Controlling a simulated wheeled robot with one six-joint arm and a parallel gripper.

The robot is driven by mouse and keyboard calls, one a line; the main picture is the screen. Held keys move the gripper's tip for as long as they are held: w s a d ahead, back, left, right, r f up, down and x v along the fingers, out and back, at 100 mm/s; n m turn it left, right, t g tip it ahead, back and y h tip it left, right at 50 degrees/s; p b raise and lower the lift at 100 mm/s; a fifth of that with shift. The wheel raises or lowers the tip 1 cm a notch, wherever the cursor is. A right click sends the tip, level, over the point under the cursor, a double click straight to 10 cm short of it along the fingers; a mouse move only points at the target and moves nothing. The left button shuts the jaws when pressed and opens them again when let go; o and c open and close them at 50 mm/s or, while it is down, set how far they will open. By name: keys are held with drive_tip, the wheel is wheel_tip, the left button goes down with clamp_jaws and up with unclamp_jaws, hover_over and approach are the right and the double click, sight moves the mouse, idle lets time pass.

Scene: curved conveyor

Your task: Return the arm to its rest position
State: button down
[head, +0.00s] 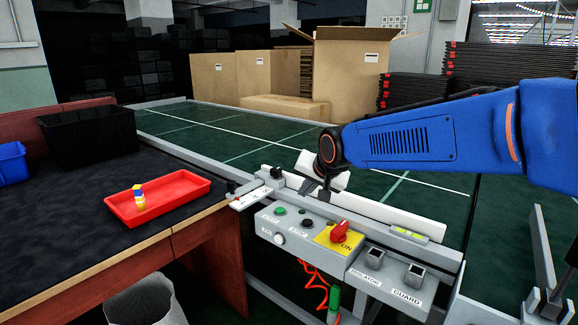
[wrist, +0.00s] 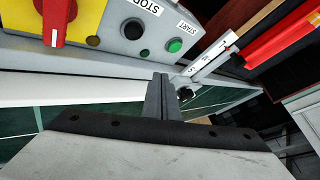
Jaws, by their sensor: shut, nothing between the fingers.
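My gripper (head: 318,190) is at the end of my blue arm, just above the conveyor's near rail and behind the control box (head: 300,237). In the wrist view my gripper (wrist: 162,78) has its fingers together with nothing between them. They point towards the STOP and START buttons, with the green START button (wrist: 175,46) just beyond the tips. In the head view the arm stretches in from the right over the green conveyor belt (head: 235,127). Whether the fingertips touch the box or rail I cannot tell.
The control box carries a red rotary switch (head: 340,232) on a yellow plate. A red tray (head: 175,190) with a small yellow-and-blue item (head: 139,198) and a black bin (head: 92,133) stand on the left table. Cardboard boxes (head: 348,75) stand behind the belt. The belt's visible surface is bare.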

drive_tip(key=shift+n+g+h, duration=0.3)
drive_tip(key=shift+n+h, duration=0.1)
drive_tip(key=shift+h, duration=0.1)
drive_tip(key=s+d, duration=0.2)
drive_tip(key=d, duration=0.1)
drive_tip(key=s+d, duration=0.6)
drive_tip(key=shift+d+f, duration=0.15)
drive_tip(key=shift+d, duration=0.15)
drive_tip(key=s+d+f, duration=0.3)
drive_tip(key=s+d, duration=0.2)
drive_tip(key=s, duration=0.4)
drive_tip(key=s+d+f+n+g+h, duration=0.1)
drive_tip(key=s+d+f, duration=0.2)
drive_tip(key=s+d, duration=0.2)
drive_tip(key=s+d+f+n+g+h, duration=0.1)
drive_tip(key=s+d+f, duration=0.2)
drive_tip(key=s, duration=0.9)
drive_tip(key=shift+s+d+f, duration=0.2)
drive_tip(key=shift+s+d, duration=0.1)
drive_tip(key=shift+d, duration=0.95)
